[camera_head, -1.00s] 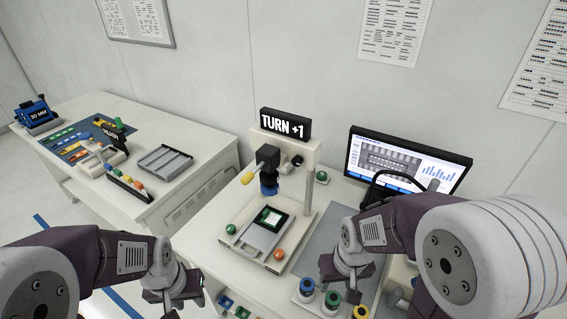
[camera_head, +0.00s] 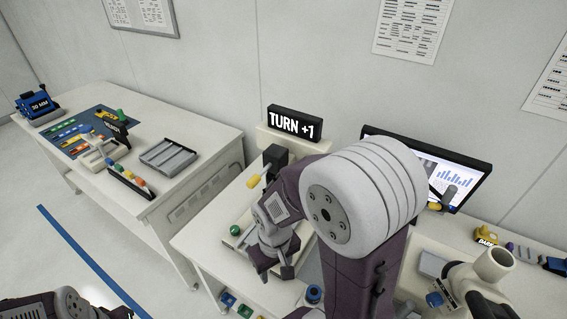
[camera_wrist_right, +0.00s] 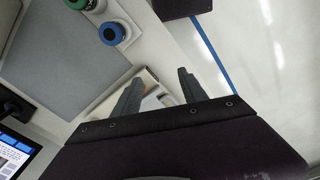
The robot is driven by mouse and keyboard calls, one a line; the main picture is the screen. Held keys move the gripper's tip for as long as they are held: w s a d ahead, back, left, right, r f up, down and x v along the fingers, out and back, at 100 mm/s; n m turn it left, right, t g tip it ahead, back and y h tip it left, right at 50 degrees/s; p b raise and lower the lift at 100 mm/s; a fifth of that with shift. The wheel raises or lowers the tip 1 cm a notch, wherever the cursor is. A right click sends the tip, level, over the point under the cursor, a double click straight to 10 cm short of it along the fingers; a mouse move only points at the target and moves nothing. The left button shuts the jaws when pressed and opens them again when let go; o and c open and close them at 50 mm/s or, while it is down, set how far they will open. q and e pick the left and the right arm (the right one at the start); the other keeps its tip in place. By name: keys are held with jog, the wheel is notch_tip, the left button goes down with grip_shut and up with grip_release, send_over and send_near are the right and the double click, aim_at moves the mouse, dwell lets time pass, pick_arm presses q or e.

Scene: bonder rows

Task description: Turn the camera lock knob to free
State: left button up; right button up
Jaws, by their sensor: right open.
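A small yellow knob (camera_head: 254,181), which looks like the camera lock knob, sticks out to the left of the dark camera head (camera_head: 275,156) on the bonder stand. I cannot read its setting. My right gripper (camera_head: 275,270) hangs low in front of the stand, below the knob and apart from it. In the right wrist view its two fingers (camera_wrist_right: 160,92) are spread with nothing held between them. My right arm hides much of the stand and its tray. Only a part of my left arm shows at the bottom left; its gripper is out of sight.
A "TURN +1" sign (camera_head: 295,124) stands behind the camera. A monitor (camera_head: 440,175) and a microscope-like device (camera_head: 478,275) are to the right. Blue (camera_wrist_right: 111,33) and green capped pots sit near my right gripper. A side table (camera_head: 185,185) stands left.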

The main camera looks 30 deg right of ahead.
jog(key=s+d+r+n+g+h+p, duration=0.1)
jog(key=s+d+n+g+h, duration=0.15)
jog(key=d+h, duration=0.2)
jog(key=s+d+r+n+g+h+p, duration=0.1)
jog(key=s+d+r+n+g+h, duration=0.1)
jog(key=s+d+n+h, duration=0.3)
jog(key=w+d+r+n+t+h, duration=0.25)
jog(key=w+d+r+h, duration=0.2)
jog(key=w, duration=0.25)
jog(key=w+a+r+n+t+h+p, duration=0.1)
jog(key=w+a+r+n+t, duration=0.15)
jog(key=w+t, duration=0.3)
jog(key=w+a+r+n+t+h, duration=0.1)
jog(key=w+r+n+t, duration=0.25)
jog(key=w, duration=0.35)
jog(key=p+x, duration=0.3)
jog(key=x, duration=0.6)
jog(key=shift+r+t, duration=0.3)
jog(key=shift+d, duration=0.1)
grip_shut()
